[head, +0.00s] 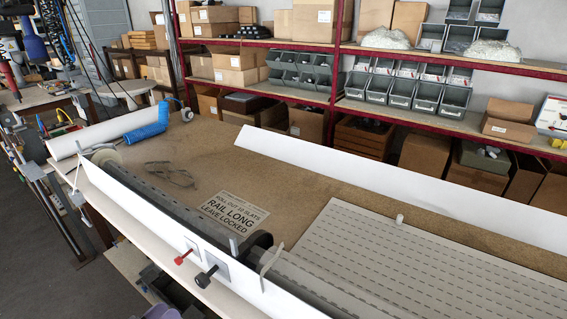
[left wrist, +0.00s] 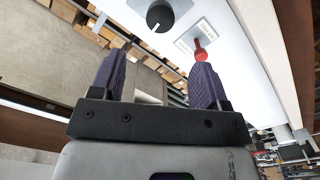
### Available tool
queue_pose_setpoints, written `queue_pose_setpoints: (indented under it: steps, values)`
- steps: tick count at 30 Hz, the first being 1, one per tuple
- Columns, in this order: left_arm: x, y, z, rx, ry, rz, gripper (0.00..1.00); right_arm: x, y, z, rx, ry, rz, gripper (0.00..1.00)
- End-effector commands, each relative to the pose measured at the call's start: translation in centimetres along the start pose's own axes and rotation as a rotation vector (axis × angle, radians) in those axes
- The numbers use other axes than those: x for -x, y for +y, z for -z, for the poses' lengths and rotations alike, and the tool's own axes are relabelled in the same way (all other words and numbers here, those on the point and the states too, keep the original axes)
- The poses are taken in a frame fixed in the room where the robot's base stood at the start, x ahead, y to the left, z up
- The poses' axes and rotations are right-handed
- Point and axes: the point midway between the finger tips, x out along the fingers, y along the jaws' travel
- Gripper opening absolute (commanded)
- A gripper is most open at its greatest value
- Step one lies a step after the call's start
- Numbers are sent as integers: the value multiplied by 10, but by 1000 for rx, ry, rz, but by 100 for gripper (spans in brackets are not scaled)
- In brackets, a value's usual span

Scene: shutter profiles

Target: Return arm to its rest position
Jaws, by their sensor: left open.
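My left gripper (head: 160,312) shows only as a small purple part at the bottom edge of the head view. In the left wrist view its two dark purple fingers (left wrist: 158,82) stand wide apart with nothing between them. The gripper is in front of the white long rail panel, apart from its controls. The panel carries a red knob (head: 184,256) and a black knob (head: 206,275). In the left wrist view the black knob (left wrist: 159,16) is beyond the left finger and the red knob (left wrist: 200,50) is just beyond the right fingertip. My right gripper is not in view.
Shelves with boxes and grey bins (head: 390,88) stand behind. Floor shows at left.

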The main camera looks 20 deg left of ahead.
Motion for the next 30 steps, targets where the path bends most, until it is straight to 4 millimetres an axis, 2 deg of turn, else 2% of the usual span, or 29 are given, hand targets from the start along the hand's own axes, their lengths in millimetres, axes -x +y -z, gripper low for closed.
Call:
queue_pose_setpoints:
  steps: [5,10,15,19,25,30]
  values:
    - [0,-3,-7,-56,-43,19,69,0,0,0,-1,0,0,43]
    - [8,-23,-44,-224,-293,121,69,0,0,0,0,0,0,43]
    - [32,-38,-77,-509,-624,238,69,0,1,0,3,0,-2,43]
    - [58,-40,-95,-689,-841,331,69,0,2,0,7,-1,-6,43]
    - [101,-20,-121,-817,-1078,467,69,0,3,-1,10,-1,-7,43]
    - [133,20,-148,-780,-1176,552,69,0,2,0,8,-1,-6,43]
